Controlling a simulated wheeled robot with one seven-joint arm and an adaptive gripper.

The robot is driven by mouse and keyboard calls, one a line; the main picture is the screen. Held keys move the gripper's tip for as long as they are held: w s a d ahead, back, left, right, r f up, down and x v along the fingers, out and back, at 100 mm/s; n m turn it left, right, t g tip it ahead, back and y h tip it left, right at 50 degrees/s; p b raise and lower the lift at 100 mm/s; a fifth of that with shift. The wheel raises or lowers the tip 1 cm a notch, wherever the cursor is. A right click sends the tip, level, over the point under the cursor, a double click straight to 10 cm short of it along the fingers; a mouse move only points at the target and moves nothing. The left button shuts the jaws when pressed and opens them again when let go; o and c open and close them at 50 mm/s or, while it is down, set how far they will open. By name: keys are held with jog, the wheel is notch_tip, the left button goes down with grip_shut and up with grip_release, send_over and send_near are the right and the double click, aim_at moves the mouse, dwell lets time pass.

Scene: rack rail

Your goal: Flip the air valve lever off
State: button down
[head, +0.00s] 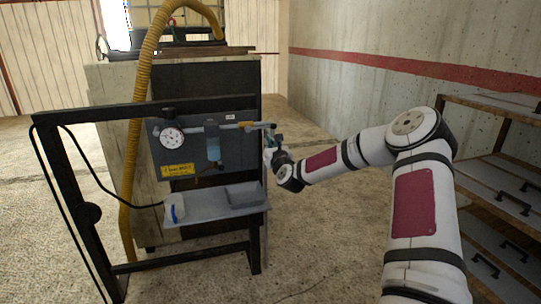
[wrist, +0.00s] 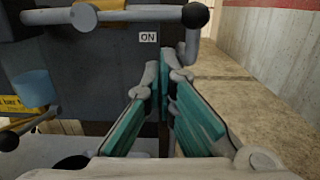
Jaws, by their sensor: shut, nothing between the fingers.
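The air valve lever (wrist: 140,14) is a grey bar with a black ball knob at its right end. In the wrist view it lies roughly level across the top, along the pipe, with the knob just above and right of a white "ON" label (wrist: 149,37). My gripper (wrist: 163,84) has teal finger pads that meet at the tips, shut and empty. The tips are below the knob and apart from the lever in the picture; the exact depth gap is hard to tell. In the head view my gripper (head: 270,150) is at the right end of the panel, where the lever is too small to make out.
The grey panel (head: 190,148) carries a round gauge (head: 172,137), a blue filter bowl (head: 213,148) and a yellow sign (head: 178,170). A shelf (head: 205,207) with a grey tray juts out below. A black frame surrounds them. A drawer rack (head: 500,185) stands at right.

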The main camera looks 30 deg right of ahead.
jog(key=shift+w+r, duration=0.2)
jog(key=shift+r, duration=0.6)
jog(key=shift+d+r+n, duration=0.25)
jog(key=shift+r+n, duration=0.25)
jog(key=shift+n, duration=0.3)
jog(key=a+r+n+y+p, duration=0.1)
jog(key=a+r+n, duration=0.2)
jog(key=r+n, duration=0.6)
jog(key=shift+w+a+n, duration=0.4)
jog(key=shift+w+n, duration=0.05)
jog(key=shift+n, duration=3.75)
jog(key=shift+f, duration=0.1)
